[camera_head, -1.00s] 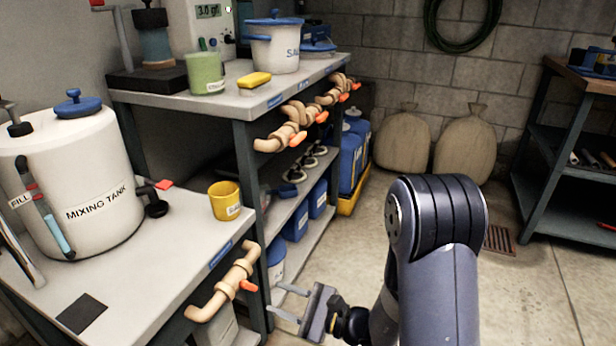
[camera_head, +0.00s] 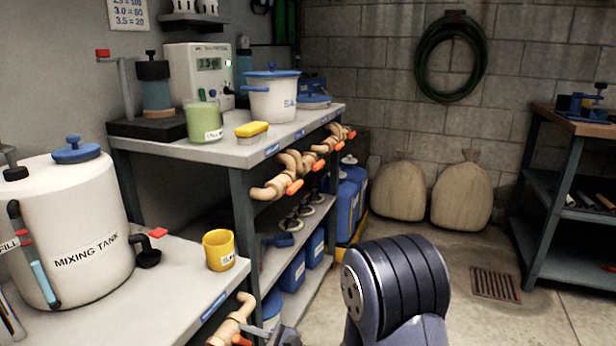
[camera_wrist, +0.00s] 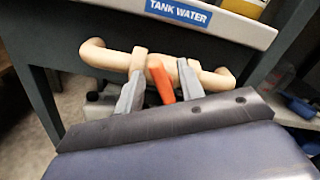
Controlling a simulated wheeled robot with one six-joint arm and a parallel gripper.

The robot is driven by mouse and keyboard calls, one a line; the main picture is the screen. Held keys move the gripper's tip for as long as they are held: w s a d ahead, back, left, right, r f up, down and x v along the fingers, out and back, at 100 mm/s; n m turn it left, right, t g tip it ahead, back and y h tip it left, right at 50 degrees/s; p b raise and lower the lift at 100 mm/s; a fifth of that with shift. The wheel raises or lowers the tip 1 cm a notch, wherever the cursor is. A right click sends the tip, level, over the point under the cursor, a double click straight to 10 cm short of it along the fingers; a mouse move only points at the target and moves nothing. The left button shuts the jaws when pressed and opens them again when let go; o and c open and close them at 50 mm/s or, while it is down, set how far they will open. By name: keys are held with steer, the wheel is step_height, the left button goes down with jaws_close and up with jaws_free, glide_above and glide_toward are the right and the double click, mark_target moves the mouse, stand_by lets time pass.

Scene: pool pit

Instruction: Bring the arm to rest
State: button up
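My gripper (camera_wrist: 160,90) is open, its two grey fingers apart in the wrist view. A tan pipe (camera_wrist: 108,58) with an orange valve handle (camera_wrist: 161,84) lies beyond the fingers, under the edge labelled TANK WATER (camera_wrist: 180,11). The handle appears in the gap between the fingers, and nothing is seen held. In the head view only a little of my gripper shows at the bottom edge, right of the pipe (camera_head: 228,325). My arm is bent at the lower centre right.
The lower bench holds the mixing tank (camera_head: 80,225) and a yellow cup (camera_head: 219,250). The higher bench holds a white pot (camera_head: 272,98), green cup (camera_head: 203,122) and sponge (camera_head: 251,129). Sacks (camera_head: 462,196) stand at the back wall. Floor is clear around the drain (camera_head: 495,284).

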steer(key=shift+d, duration=0.15)
steer(key=shift+s+d, duration=0.15)
steer(key=shift+d, duration=0.1)
steer(key=p+v, duration=0.2)
steer(key=v, duration=0.8)
steer(key=b+x, duration=0.2)
steer(key=x, duration=0.9)
steer(key=shift+a+r, duration=0.1)
steer(key=shift+r+m+p, duration=0.15)
steer(key=shift+m+p, duration=0.15)
steer(key=shift+p, duration=0.4)
steer(key=shift+d+r+m+p, duration=0.1)
steer(key=shift+d+m+p, duration=0.1)
steer(key=shift+m+p, duration=0.65)
steer(key=shift+w+d+m+p, duration=0.1)
steer(key=shift+w+m+p, duration=0.15)
steer(key=shift+m+p, duration=0.8)
